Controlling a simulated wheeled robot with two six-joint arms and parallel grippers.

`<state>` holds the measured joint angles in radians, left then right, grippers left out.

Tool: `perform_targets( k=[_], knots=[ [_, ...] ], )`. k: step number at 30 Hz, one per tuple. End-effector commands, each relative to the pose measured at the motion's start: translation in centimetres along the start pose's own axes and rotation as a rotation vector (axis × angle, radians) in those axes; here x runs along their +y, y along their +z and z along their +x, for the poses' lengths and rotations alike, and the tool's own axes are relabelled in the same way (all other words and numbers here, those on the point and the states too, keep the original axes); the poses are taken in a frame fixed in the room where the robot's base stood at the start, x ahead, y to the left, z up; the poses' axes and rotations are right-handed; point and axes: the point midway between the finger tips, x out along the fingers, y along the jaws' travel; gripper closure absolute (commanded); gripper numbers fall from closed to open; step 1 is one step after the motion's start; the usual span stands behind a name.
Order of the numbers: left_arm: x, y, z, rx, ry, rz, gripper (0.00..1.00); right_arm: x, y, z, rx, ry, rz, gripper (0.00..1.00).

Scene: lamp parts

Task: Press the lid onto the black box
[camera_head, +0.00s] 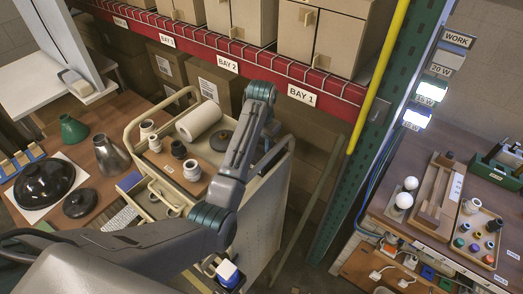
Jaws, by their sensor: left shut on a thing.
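My left arm comes in from the lower left, rises over the cart and bends down at its top. My left gripper (268,160) is beside the cart's right edge, partly hidden behind my own forearm. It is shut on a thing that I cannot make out. I cannot clearly identify a black box or its lid. A small dark blue block with a white top (228,272) shows below my elbow, near the cart's lower end. My right gripper is not in view.
The cream cart (137,128) carries a white roll (198,120), a black dome (221,140) and several sockets. A wooden table with black lampshades (45,182) stands left. A red-beamed shelf (240,62) is behind. A workbench (400,222) with trays stands right.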

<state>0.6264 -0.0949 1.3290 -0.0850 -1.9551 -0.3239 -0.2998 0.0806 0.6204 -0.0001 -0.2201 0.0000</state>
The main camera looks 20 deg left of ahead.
Motion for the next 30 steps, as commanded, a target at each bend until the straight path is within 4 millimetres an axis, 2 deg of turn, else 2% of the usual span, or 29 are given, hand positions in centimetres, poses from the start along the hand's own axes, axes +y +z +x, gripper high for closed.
perform_targets(
  k=[11,12,15,16,25,30],
  knots=[
    [0.0,0.1,0.3,-0.003,0.001,0.0,0.92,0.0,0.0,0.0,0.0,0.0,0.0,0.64],
    [0.0,0.1,0.3,-0.003,0.001,0.0,0.61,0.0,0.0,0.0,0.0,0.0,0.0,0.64],
    [0.0,0.1,0.3,-0.003,0.001,0.0,0.41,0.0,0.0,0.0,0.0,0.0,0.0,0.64],
    [0.0,0.1,0.3,-0.003,0.001,0.0,0.39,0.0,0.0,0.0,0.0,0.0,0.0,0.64],
    [0.0,-0.1,0.0,-0.001,0.001,0.0,0.39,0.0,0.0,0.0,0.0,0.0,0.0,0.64],
    [-0.4,-1.0,-2.0,0.002,0.0,0.0,0.39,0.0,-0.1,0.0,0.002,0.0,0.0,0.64]
  ],
)
